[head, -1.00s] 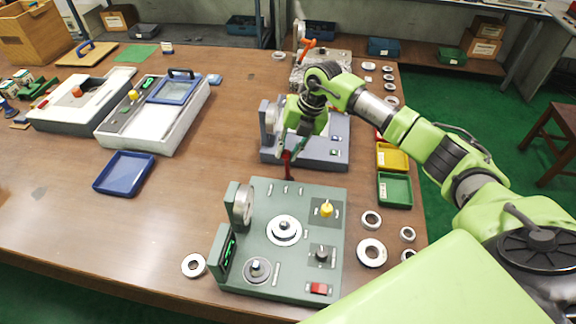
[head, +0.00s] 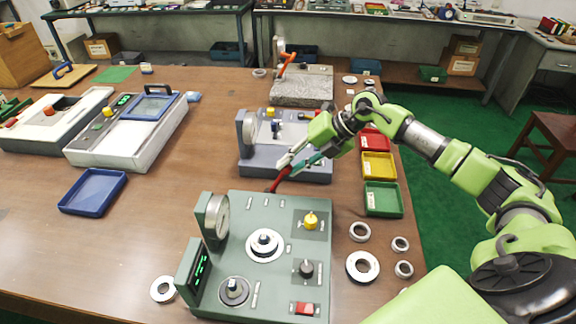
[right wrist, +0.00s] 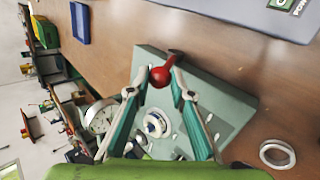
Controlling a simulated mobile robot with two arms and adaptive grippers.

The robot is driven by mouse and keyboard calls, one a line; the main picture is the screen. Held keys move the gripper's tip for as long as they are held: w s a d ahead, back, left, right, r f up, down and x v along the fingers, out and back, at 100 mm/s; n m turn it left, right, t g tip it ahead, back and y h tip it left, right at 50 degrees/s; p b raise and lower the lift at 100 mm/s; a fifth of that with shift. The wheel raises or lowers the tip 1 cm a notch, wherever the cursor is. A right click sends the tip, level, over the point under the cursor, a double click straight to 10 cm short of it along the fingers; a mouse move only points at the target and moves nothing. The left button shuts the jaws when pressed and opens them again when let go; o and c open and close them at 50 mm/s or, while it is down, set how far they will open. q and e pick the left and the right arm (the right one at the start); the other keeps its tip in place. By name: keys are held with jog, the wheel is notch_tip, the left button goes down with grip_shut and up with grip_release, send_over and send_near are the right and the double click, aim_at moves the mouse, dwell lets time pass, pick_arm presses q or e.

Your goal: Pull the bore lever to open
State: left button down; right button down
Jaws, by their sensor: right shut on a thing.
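The bore lever is a red-knobbed handle (head: 278,183) at the back edge of the green gauge unit (head: 240,275). It leans up and to the right in the head view. My right gripper (head: 289,166) reaches it from the upper right, its fingers closed around the lever's upper part. In the right wrist view the red knob (right wrist: 161,77) sits between the fingertips of my right gripper (right wrist: 160,73), with a dark stem beyond it. The fingers partly hide the lever in the head view. My left gripper is not in view.
A grey-blue unit (head: 262,163) stands just behind the lever, close to my right gripper. Red, yellow (head: 378,166) and green (head: 382,199) trays and several loose rings (head: 362,267) lie to the right. A blue tray (head: 92,192) lies left; the table between is clear.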

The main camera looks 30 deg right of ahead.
jog(key=shift+s+d+f, duration=0.15)
jog(key=shift+s+f, duration=0.05)
jog(key=shift+f, duration=0.15)
jog(key=c, duration=1.8)
grip_release()
jog(key=shift+d, duration=0.1)
jog(key=shift+r, duration=0.15)
jog(key=v, duration=1.1)
jog(key=shift+s+d+r, duration=0.15)
jog(key=shift+d+r, duration=0.1)
jog(key=shift+d, duration=0.05)
